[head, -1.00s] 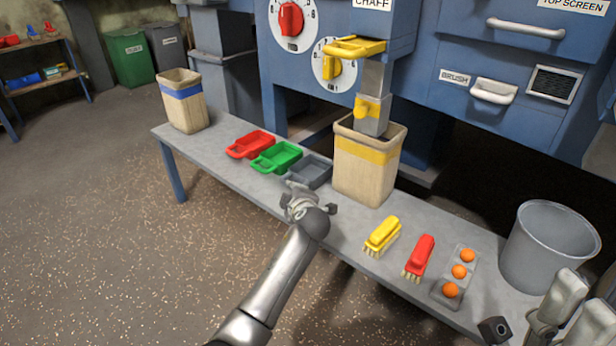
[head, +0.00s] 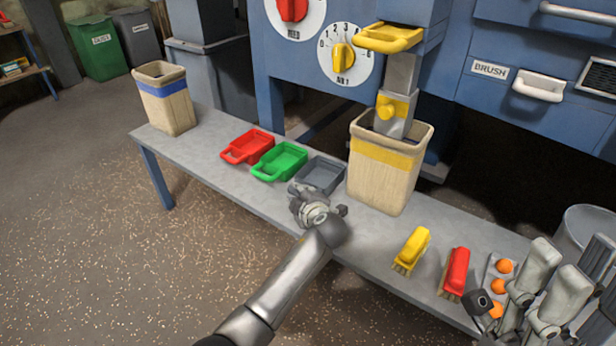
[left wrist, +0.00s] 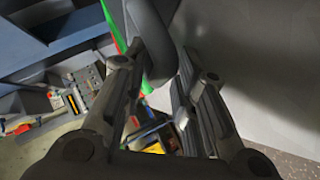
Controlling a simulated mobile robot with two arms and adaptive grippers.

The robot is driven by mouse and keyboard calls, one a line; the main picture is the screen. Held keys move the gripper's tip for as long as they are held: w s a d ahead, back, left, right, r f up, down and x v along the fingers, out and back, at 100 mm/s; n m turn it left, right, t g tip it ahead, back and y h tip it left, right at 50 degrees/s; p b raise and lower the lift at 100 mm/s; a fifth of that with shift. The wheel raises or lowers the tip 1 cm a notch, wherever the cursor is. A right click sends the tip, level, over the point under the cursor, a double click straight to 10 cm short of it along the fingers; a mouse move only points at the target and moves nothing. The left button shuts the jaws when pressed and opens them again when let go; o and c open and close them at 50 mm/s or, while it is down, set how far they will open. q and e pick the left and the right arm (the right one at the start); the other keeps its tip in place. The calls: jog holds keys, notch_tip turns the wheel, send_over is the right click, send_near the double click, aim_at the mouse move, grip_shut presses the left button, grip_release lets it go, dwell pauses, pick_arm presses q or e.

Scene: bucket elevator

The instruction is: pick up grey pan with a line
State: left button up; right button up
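The grey pan (head: 321,174) lies on the bench, right of a green pan and left of the yellow-banded bin. I cannot make out a line on it. My left gripper (head: 303,190) is at the pan's near, handle end. In the left wrist view, the grey handle (left wrist: 157,55) shows between the tips of my left gripper (left wrist: 163,68). The fingers stand apart around it, with no clear grip visible. My right gripper (head: 570,270) is at the lower right, near the orange balls, with its fingers apart and nothing seen between them.
A green pan (head: 279,162) and a red pan (head: 247,147) lie to the left. A yellow-banded bin (head: 385,180) stands close on the right under a spout. A yellow brush (head: 412,249), a red brush (head: 455,271) and orange balls (head: 499,286) are nearer the right end.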

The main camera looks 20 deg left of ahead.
pick_arm(q)
grip_shut()
jog(key=shift+r, duration=0.1)
dwell(0.3)
